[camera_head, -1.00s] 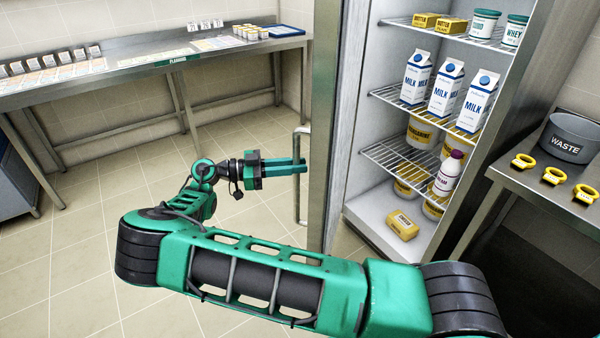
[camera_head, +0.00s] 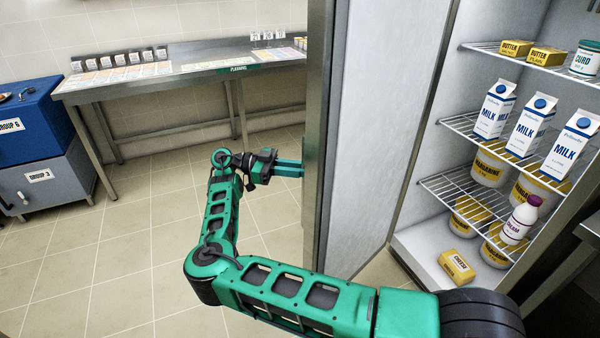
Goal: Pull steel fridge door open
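The steel fridge door (camera_head: 385,130) stands open at a wide angle. Its pale inner face shows, and its steel edge (camera_head: 319,120) points toward me. My gripper (camera_head: 290,168) is on the outer side of the door, on the left, with its green fingers reaching behind that edge. The door hides the fingertips and nearly all of the handle, so I cannot see whether the fingers are closed around it.
Milk cartons (camera_head: 531,125), butter packs (camera_head: 516,48), tubs and a cream bottle (camera_head: 519,220) stand in the open fridge. A steel table (camera_head: 200,70) runs along the back wall. A blue box (camera_head: 30,120) on a grey cabinet (camera_head: 45,180) is at the left. The floor between is clear.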

